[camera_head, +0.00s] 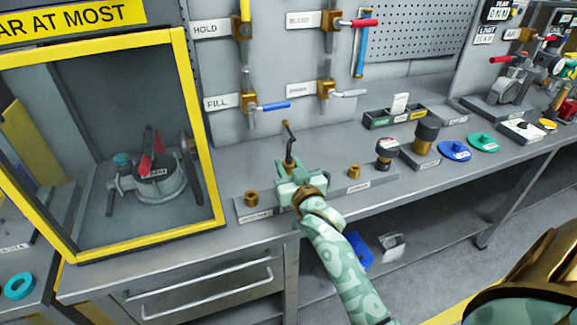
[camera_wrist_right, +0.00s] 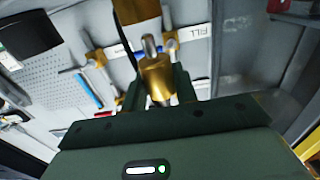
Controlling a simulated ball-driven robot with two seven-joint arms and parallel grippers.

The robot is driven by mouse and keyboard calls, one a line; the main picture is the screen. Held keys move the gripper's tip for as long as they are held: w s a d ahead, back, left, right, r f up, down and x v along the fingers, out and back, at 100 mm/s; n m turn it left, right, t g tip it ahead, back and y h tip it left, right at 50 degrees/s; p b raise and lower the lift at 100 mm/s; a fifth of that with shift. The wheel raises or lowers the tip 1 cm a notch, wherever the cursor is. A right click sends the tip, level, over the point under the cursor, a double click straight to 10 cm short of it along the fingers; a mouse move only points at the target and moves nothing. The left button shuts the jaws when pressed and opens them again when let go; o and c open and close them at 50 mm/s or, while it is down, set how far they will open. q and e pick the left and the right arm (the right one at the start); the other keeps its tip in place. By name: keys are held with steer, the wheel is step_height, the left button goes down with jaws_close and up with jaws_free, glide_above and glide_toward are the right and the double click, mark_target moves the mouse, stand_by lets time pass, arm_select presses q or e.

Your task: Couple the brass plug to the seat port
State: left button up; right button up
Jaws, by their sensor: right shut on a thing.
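My right gripper (camera_head: 299,180), pale green, is over the bench strip and shut on a brass plug (camera_head: 290,161). Only the plug's upper part shows above the jaws, with a dark, bent hose rising from it. In the right wrist view the brass plug (camera_wrist_right: 158,80) sits between the dark fingers, with a grey metal tip. The seat port cannot be told for certain. A grey device with a red lever (camera_head: 152,178) stands inside the yellow-framed enclosure at the left; its label is too small to read. My left gripper is not in view.
Brass fittings stand on the strip left (camera_head: 251,199) and right (camera_head: 354,172) of the gripper. The yellow frame (camera_head: 203,130) edges the enclosure. Valves with coloured handles line the wall.

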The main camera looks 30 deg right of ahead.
steer(key=shift+r+p, duration=0.1)
steer(key=shift+p, duration=0.9)
stand_by(1.0)
steer(key=shift+f+b, duration=0.85)
steer(key=shift+f, duration=0.85)
steer(key=o, duration=1.1)
steer(key=shift+o, duration=0.2)
steer(key=shift+s, duration=0.1)
